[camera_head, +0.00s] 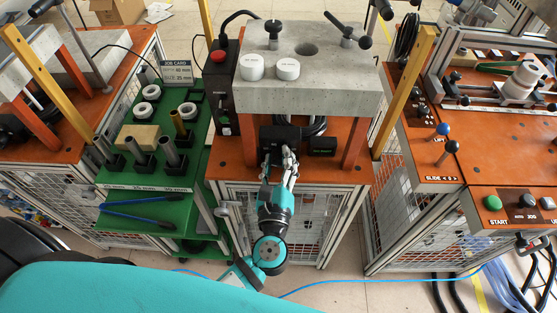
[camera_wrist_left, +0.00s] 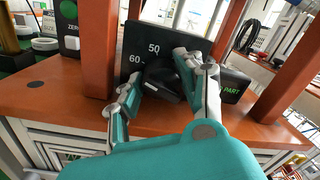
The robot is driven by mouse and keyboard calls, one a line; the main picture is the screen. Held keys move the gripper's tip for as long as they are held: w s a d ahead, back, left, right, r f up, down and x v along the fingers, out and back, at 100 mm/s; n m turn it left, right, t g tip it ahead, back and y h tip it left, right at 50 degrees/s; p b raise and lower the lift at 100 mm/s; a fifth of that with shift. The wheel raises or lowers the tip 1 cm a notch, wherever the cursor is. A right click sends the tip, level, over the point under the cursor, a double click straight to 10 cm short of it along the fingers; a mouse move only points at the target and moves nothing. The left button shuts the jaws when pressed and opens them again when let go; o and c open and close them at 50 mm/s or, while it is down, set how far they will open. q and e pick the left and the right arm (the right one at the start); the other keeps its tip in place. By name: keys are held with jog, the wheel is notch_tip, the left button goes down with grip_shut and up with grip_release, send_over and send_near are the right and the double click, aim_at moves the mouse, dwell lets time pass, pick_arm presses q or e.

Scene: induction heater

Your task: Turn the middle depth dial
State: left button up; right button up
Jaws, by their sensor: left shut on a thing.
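The black depth dial (camera_wrist_left: 160,82) sits on the front of a dark panel (camera_wrist_left: 150,40) marked 50 and 60 in the left wrist view. My left gripper (camera_wrist_left: 158,86) has its grey fingers on either side of the dial and is shut on it. In the head view my left gripper (camera_head: 280,158) reaches the front of the dark box (camera_head: 274,136) under the grey block of the middle station, and the dial is hidden behind the fingers. The other dial marks are covered by the fingers. My right gripper is not in view.
A small display reading PART (camera_head: 321,146) is right of the dial. Orange legs (camera_head: 352,142) flank it, under the grey block (camera_head: 310,85) with two white discs. A black control box (camera_head: 222,85) stands left. A green bench (camera_head: 115,215) and an orange station (camera_head: 430,165) stand either side.

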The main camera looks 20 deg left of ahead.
pick_arm(q)
jog(key=o, duration=0.9)
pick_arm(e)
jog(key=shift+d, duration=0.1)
pick_arm(q)
jog(key=v, duration=1.2)
